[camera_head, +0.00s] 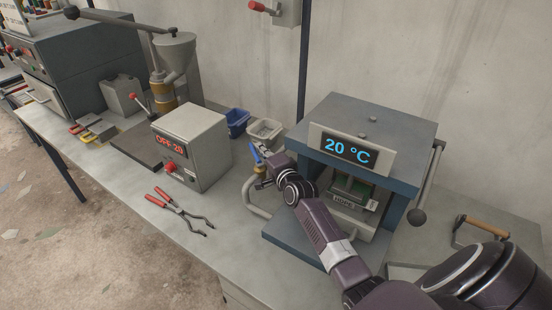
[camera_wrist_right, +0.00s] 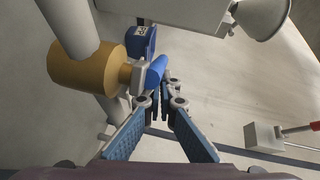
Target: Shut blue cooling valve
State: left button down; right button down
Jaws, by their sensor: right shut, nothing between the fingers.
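The blue valve handle (camera_head: 256,154) stands on the pipe left of the press in the head view. In the right wrist view the blue handle (camera_wrist_right: 155,73) sits beside a brass-coloured valve body (camera_wrist_right: 85,67) on a pale pipe. My right gripper (camera_head: 263,167) is at the valve, close beside the handle. In the wrist view its fingertips (camera_wrist_right: 167,92) are together and empty, just right of the handle. Whether they touch it I cannot tell. My wrist and gripper hide part of the valve in the head view. My left gripper is not in view.
The press (camera_head: 375,115) reading 20 °C stands right of the valve. A grey control box (camera_head: 200,150) reading "OFF 20" is at left, with red-handled pliers (camera_head: 178,210) before it. Blue (camera_head: 237,122) and grey bins (camera_head: 266,132) stand behind the valve.

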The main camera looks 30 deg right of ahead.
jog(key=s+a+r, duration=0.2)
jog(key=s, duration=0.9)
jog(key=w+d+f+n+t+y+b, duration=0.1)
jog(key=w+d+f+n+y+b, duration=0.1)
jog(key=w+b, duration=0.4)
jog(key=w, duration=0.4)
jog(key=shift+d+b, duration=0.15)
jog(key=shift+b, duration=0.25)
